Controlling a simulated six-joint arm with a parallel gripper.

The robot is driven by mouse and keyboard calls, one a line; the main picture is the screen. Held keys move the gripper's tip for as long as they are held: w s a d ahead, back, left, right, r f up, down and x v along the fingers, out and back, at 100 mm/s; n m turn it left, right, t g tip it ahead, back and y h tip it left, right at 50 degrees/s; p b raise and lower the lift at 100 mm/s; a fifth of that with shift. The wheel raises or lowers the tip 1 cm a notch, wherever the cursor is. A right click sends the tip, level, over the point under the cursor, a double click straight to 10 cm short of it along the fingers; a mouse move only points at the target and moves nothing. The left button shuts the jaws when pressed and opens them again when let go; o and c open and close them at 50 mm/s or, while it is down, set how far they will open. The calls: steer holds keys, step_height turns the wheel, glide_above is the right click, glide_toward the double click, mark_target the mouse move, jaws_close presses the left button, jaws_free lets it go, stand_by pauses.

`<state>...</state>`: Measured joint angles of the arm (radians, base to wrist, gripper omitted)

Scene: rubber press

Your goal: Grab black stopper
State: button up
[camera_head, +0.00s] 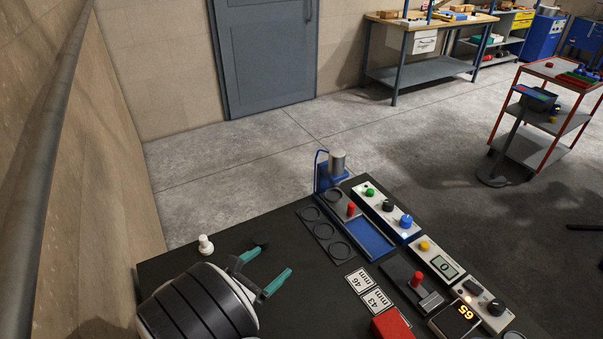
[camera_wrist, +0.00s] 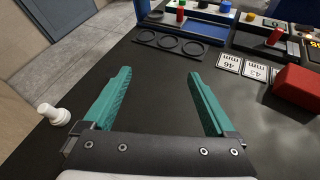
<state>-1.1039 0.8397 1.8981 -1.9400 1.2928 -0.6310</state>
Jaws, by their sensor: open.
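My gripper (camera_head: 271,262) is open and empty, with its two teal fingers spread low over the dark table. The same fingers show in the wrist view (camera_wrist: 160,75), with only bare dark tabletop between them. No black stopper stands out clearly against the dark table in the wrist view. Part of the table is hidden behind the left finger there.
A tray with round rings (camera_head: 323,231), a blue press (camera_head: 331,172), a control panel (camera_head: 387,210), number cards (camera_head: 370,290) and a red block (camera_head: 391,324) are to the right.

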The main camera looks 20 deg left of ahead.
mark_target(258, 244)
steer(key=s+a+f+n+y, duration=0.1)
steer(key=a, duration=0.1)
steer(key=a+f+n+y, duration=0.1)
steer(key=a+n, duration=0.1)
steer(key=s+a+f+n+y, duration=0.1)
steer(key=a+f, duration=0.1)
steer(key=a, duration=0.1)
steer(key=shift+s+a+f+n+t, duration=0.1)
steer(key=shift+s+n+t, duration=0.25)
steer(key=shift+n+t, duration=0.05)
steer(key=x, duration=1.5)
steer(key=shift+w+a+r, duration=0.25)
steer(key=shift+w+a, duration=0.05)
steer(key=shift+w, duration=0.1)
steer(key=c, duration=1.4)
